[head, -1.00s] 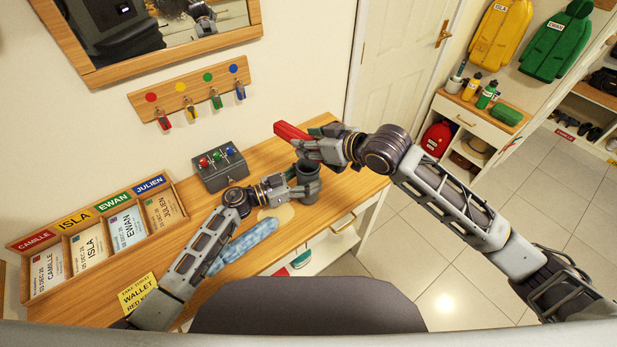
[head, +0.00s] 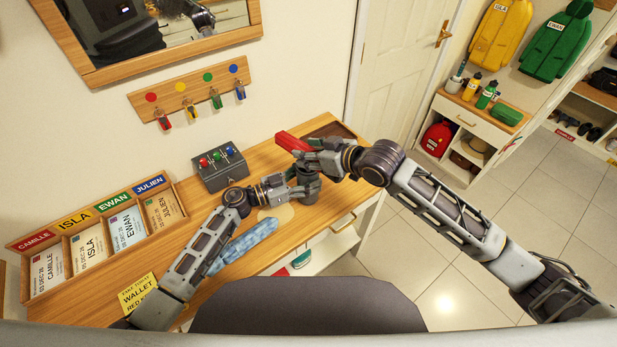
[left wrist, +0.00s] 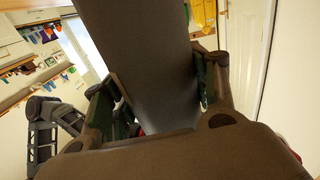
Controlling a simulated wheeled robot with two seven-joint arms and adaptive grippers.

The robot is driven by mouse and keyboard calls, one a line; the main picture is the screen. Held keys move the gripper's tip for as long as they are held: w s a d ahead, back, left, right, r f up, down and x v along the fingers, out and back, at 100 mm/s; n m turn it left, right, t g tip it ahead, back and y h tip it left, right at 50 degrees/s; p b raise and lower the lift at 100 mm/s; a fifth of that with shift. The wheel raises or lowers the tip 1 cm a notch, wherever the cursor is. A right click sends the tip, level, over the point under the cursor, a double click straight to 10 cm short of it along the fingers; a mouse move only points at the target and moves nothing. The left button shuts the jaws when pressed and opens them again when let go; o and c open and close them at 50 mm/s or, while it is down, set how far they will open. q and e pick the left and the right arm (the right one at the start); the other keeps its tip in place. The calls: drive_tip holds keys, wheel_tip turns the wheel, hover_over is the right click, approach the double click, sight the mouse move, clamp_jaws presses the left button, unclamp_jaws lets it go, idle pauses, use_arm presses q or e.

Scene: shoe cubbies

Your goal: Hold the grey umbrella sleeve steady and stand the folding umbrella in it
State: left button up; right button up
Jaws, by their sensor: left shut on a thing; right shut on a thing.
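The grey umbrella sleeve (head: 309,193) stands on the wooden table top near its right end. My left gripper (head: 300,184) is shut on its side; in the left wrist view the sleeve (left wrist: 160,75) fills the middle between the fingers. My right gripper (head: 318,156) is shut on a red object (head: 293,142), which looks like the folding umbrella, and holds it tilted, its visible end up and to the left. The right gripper is over the sleeve and hides its mouth. I cannot tell whether the umbrella's lower end is inside the sleeve.
A grey box with coloured knobs (head: 219,168) stands left of the sleeve. A blue patterned bundle (head: 243,241) and a tan patch (head: 270,214) lie in front. A dark brown tray (head: 328,131) lies behind my right gripper. The name card rack (head: 95,243) is far left.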

drive_tip(key=o, duration=1.3)
drive_tip(key=shift+s+d+r, duration=0.1)
drive_tip(key=shift+s+d, duration=0.05)
drive_tip(key=shift+v, duration=5.2)
drive_tip(key=shift+s+d+r, duration=0.25)
drive_tip(key=shift+s+d, duration=0.1)
drive_tip(key=shift+c, duration=0.3)
